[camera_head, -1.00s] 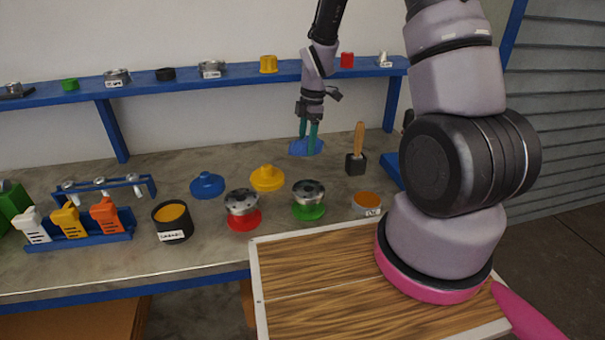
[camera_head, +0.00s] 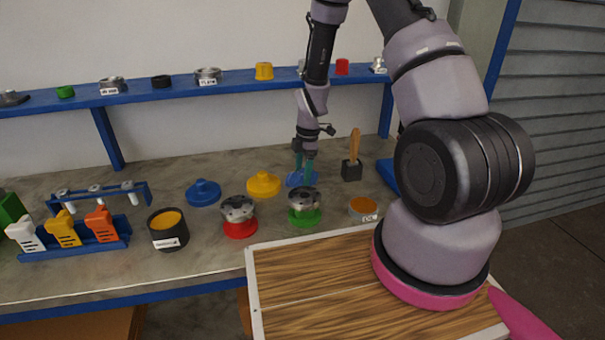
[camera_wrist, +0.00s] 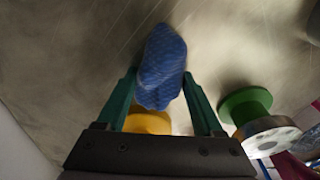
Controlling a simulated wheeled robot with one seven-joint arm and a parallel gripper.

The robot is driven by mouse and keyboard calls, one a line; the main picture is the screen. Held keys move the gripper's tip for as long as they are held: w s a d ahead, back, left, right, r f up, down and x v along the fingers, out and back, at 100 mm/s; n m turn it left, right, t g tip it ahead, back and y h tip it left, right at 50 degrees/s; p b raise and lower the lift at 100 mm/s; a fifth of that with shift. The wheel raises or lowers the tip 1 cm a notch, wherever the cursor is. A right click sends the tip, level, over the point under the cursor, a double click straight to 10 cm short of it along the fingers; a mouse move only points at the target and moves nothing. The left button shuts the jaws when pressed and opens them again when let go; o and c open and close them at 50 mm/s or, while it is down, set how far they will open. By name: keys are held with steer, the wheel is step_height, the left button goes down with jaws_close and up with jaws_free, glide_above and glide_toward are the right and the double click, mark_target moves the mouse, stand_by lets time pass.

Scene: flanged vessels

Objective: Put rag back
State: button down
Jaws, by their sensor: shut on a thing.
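The blue rag (camera_head: 301,178) is a crumpled cloth at the back of the bench, behind the yellow lid and the green-based vessel. My gripper (camera_head: 303,168) points down with its green fingers at the rag. In the wrist view, the rag (camera_wrist: 162,65) sits between the two green fingertips of my gripper (camera_wrist: 160,88) and extends beyond them. The gripper is shut on the rag. I cannot tell whether the rag touches the bench.
A yellow lid (camera_head: 264,184), a green-based flanged vessel (camera_head: 303,207) and a red-based one (camera_head: 238,215) stand in front. A brush in a black holder (camera_head: 352,170) stands to the right. The blue shelf (camera_head: 230,87) runs behind.

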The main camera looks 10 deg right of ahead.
jaws_free()
steer(key=s+d+r+m+t, duration=0.1)
steer(key=d+r+m, duration=0.15)
steer(key=r, duration=0.95)
steer(key=s+d+r+m+t, duration=0.1)
steer(key=r+m, duration=0.3)
steer(key=r, duration=0.8)
steer(key=s+r+m+t, duration=0.1)
steer(key=s+r+m, duration=0.4)
steer(key=s+r, duration=0.1)
steer(key=s+d+r+m+t, duration=0.1)
steer(key=s+r+m+t, duration=0.1)
steer(key=s+r+m, duration=0.4)
steer(key=s+d+r+m+t, duration=0.1)
steer(key=s+r+m+t, duration=0.1)
steer(key=s+r+m, duration=0.4)
steer(key=shift+s+r+m+y, duration=0.25)
steer(key=shift+s+r+y, duration=0.05)
steer(key=shift+s+r, duration=0.4)
